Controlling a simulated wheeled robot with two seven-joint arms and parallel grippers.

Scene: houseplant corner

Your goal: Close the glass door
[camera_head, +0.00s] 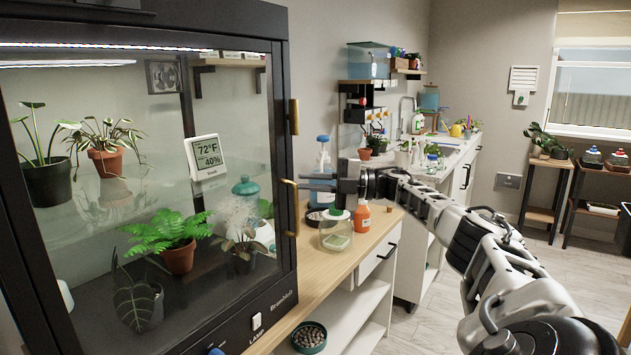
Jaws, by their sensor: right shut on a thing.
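The glass door (105,215) is on the front of the black plant cabinet (268,18) at the left, with potted plants showing through it. A curved brass handle (291,222) is at the right edge of the door. I cannot tell whether there is a gap between the door and the cabinet frame. My left gripper is not in view.
A glass jar (337,236), an orange bottle (362,217) and a blue-capped spray bottle (323,165) stand close to my right gripper on the wooden counter (315,283). A small thermometer display (206,157) is at the glass. Open floor (430,325) lies to the right.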

